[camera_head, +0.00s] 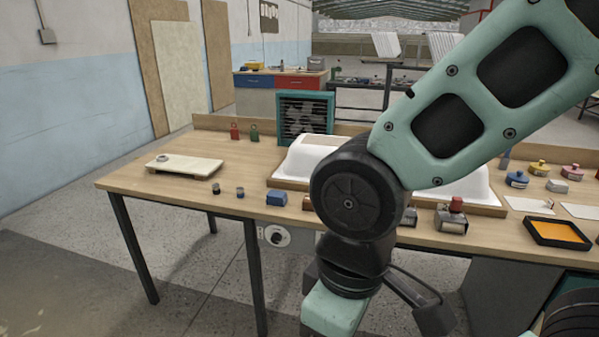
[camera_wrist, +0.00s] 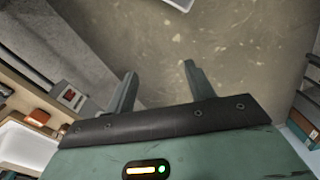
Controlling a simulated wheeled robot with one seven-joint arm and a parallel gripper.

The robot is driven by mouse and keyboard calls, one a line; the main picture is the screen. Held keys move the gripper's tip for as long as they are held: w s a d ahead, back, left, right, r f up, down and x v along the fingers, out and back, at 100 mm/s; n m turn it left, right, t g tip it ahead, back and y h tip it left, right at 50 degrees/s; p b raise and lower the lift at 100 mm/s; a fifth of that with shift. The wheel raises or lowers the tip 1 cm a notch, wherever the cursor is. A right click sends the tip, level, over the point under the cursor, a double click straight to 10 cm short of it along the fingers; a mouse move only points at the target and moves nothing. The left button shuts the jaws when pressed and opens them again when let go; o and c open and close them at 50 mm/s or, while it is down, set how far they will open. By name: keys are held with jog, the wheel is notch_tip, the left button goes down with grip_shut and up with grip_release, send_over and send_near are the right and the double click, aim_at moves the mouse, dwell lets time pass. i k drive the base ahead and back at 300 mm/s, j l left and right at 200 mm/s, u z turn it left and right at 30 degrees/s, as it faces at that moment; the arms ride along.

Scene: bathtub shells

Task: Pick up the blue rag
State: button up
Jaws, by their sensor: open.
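A small blue block-shaped item (camera_head: 277,198) lies near the front edge of the wooden workbench (camera_head: 120,182), left of my arm. It may be the folded blue rag, but its texture is too small to tell.
White tub shells (camera_head: 300,160) sit mid-bench, partly behind my arm. A beige board (camera_head: 185,166), two small dark cylinders (camera_head: 216,190) and a teal fan box (camera_head: 305,112) stand left. An orange tray (camera_head: 556,232) and several coloured pots (camera_head: 517,179) are right. Floor left of the bench is clear.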

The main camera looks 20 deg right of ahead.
aim_at(275, 197)
jog(key=i+z, duration=0.25)
jog(key=i, duration=0.45)
jog(key=i+j+z, duration=0.15)
jog(key=i+z, duration=0.15)
jog(key=i, duration=0.45)
